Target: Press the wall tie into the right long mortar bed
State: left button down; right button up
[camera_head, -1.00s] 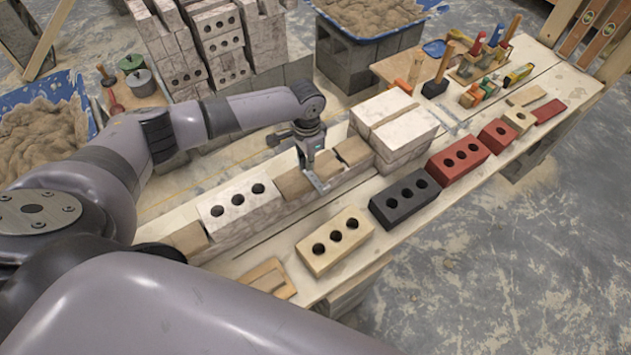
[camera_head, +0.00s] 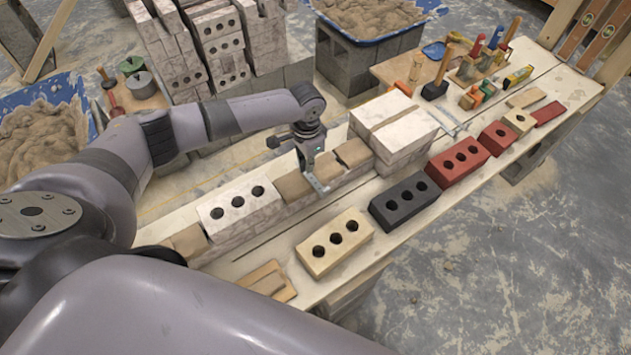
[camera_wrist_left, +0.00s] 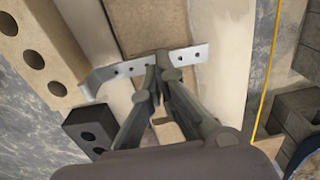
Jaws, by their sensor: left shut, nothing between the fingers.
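The wall tie is a thin grey metal strip with holes and a bent end (camera_wrist_left: 182,57). It lies across the tan mortar bed (camera_wrist_left: 145,22) and overhangs its edge toward the bricks. In the head view the tie (camera_head: 317,184) crosses the long bed (camera_head: 293,186) right of the white three-hole brick. My left gripper (camera_head: 306,168) points down over the tie. In the left wrist view its fingers (camera_wrist_left: 161,62) are together at the strip's middle, with nothing gripped. Whether they press on the tie is not clear. My right gripper is out of view.
A white brick (camera_head: 240,209) and a stacked white block (camera_head: 396,128) flank the bed. Cream (camera_head: 334,241), black (camera_head: 404,200) and red (camera_head: 457,163) bricks line the plank's front. Tools stand at the far right. Mortar tubs (camera_head: 45,125) stand behind.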

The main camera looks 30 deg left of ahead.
pick_arm(q)
jog(key=shift+f, duration=0.45)
dwell(0.4)
jog(key=shift+f+b, duration=0.4)
jog(key=shift+f, duration=0.2)
dwell(0.6)
jog(key=shift+f+p, duration=0.3)
jog(key=shift+p, duration=0.1)
dwell(1.4)
notch_tip(320, 180, up, 9)
jog(key=p, duration=0.9)
dwell(0.8)
